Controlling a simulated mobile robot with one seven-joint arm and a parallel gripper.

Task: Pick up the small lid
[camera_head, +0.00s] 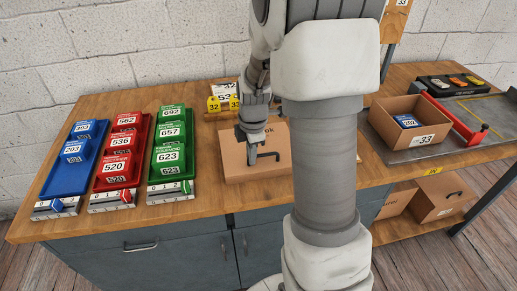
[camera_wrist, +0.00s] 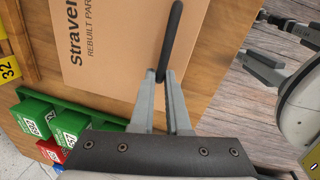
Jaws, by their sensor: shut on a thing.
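The small lid (camera_head: 235,167) is a brown cardboard piece with dark print and a black bar handle, at the middle of the workbench near its front edge. In the wrist view the lid (camera_wrist: 120,55) fills the top middle, with its printed face toward the camera. My gripper (camera_head: 252,160) is over the lid at the handle. In the wrist view my gripper (camera_wrist: 165,76) has its two fingertips closed together on the near end of the black handle (camera_wrist: 172,40). Whether the lid touches the bench is not clear.
Blue (camera_head: 64,172), red (camera_head: 104,178) and green (camera_head: 154,170) trays with numbered boxes stand left. An open cardboard box (camera_head: 420,137) holding a blue box stands right, near a red-handled tool (camera_head: 455,118). Yellow number tags (camera_head: 222,104) are behind the lid.

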